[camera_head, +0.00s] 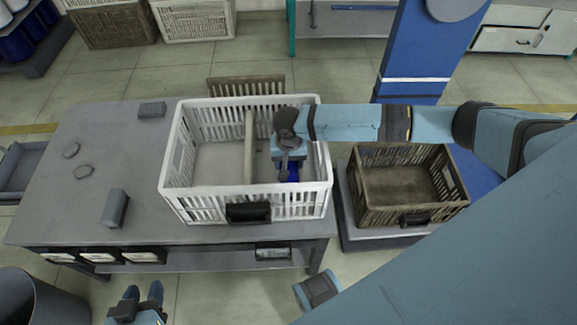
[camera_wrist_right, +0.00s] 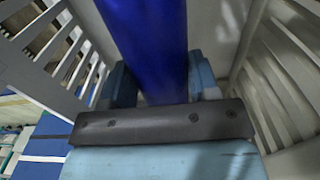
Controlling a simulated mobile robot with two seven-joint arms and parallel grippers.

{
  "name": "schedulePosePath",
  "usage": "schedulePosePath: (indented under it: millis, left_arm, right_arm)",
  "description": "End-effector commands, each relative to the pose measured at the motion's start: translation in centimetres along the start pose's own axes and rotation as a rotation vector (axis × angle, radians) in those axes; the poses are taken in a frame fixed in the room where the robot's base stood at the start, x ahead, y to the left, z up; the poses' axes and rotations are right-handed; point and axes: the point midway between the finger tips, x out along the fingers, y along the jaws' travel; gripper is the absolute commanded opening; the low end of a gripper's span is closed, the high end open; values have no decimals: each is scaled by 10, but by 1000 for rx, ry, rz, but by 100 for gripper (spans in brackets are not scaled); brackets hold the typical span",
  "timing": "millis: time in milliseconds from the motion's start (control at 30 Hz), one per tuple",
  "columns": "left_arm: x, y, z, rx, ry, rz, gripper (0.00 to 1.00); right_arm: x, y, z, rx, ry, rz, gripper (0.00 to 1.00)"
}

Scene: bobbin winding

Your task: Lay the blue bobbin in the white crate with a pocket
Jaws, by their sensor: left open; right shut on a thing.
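The white crate (camera_head: 185,205) stands on the grey table, with an upright divider (camera_head: 250,150) splitting it into a left and a right compartment. My right gripper (camera_head: 289,168) reaches down into the right compartment. It is shut on the blue bobbin (camera_head: 293,173), of which only a small part shows in the head view. In the right wrist view the blue bobbin (camera_wrist_right: 150,45) runs between the fingers, with slatted crate walls on both sides. I cannot tell whether it touches the crate floor. My left gripper (camera_head: 143,295) is open and empty, low in front of the table.
A brown crate (camera_head: 372,212) stands on a low stand right of the table. A grey block (camera_head: 116,207), two small discs (camera_head: 71,150) and a dark block (camera_head: 152,109) lie on the table's left side. The left compartment looks empty. A round bin (camera_head: 35,300) is front left.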

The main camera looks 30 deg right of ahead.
Motion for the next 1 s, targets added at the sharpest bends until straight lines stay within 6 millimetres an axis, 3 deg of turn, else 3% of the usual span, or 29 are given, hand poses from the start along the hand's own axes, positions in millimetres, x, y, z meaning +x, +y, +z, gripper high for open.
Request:
schedulePosePath:
  millis: [100,500,533,600,900,1000]
  left_arm:
    - [2,1,3,-3,6,4,43]
    - [-2,3,-7,-3,19,8,43]
    - [-2,3,-6,-3,18,8,43]
    - [-1,2,-4,-2,16,8,43]
    - [2,0,2,-2,4,4,43]
    - [0,1,0,-2,5,4,43]
  right_arm:
    - [20,0,0,0,0,0,24]
    - [24,0,0,0,0,0,24]
    - [24,0,0,0,0,0,62]
    - [24,0,0,0,0,1,79]
    - [23,0,0,-1,1,0,81]
    - [14,0,0,-1,0,-1,81]
